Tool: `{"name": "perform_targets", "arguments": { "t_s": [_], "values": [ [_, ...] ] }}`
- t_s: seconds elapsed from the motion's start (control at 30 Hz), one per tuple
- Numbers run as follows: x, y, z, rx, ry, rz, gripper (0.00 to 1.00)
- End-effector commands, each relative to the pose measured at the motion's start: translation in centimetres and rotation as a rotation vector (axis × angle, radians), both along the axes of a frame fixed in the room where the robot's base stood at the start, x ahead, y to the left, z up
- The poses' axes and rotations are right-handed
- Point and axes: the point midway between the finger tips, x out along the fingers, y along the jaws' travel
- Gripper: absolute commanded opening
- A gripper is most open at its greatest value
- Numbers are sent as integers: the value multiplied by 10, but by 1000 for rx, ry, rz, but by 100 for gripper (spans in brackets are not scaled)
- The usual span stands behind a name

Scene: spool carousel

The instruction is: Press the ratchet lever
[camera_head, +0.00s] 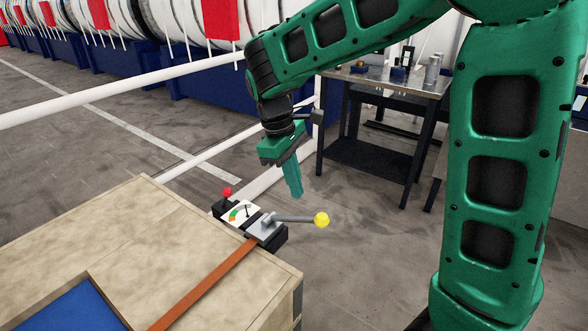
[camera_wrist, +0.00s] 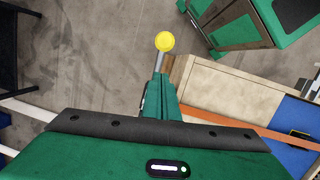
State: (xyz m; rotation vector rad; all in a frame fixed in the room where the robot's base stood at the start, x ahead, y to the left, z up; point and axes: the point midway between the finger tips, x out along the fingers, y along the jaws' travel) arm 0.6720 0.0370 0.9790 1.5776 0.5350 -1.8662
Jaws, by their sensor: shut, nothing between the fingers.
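The ratchet lever (camera_head: 293,219) is a grey rod with a yellow ball knob (camera_head: 321,219). It juts out to the right from a grey and black block (camera_head: 266,230) at the corner of a wooden crate. My gripper (camera_head: 297,194) is shut and empty, its green fingers pointing down. In the head view the fingertips show above the lever with a gap between. In the wrist view the knob (camera_wrist: 165,41) and a short piece of rod (camera_wrist: 161,62) show just beyond the fingertips (camera_wrist: 161,77). The fingers and gripper body hide the rest of the lever there.
A dial gauge (camera_head: 240,211) and a small red knob (camera_head: 227,193) sit beside the lever block. An orange strap (camera_head: 205,286) crosses the wooden crate (camera_head: 130,225). White rails (camera_head: 190,160) run behind. A dark workbench (camera_head: 370,130) stands at the back right.

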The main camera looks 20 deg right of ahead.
Motion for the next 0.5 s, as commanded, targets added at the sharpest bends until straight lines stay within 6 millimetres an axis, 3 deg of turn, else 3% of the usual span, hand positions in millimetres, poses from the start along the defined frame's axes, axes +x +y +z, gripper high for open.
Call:
{"name": "perform_targets", "arguments": {
  "t_s": [0.13,0.5],
  "values": [
    [-5,-8,-25,-2,2,-2,0],
    [-24,-29,-42,0,0,-2,0]
  ]
}}
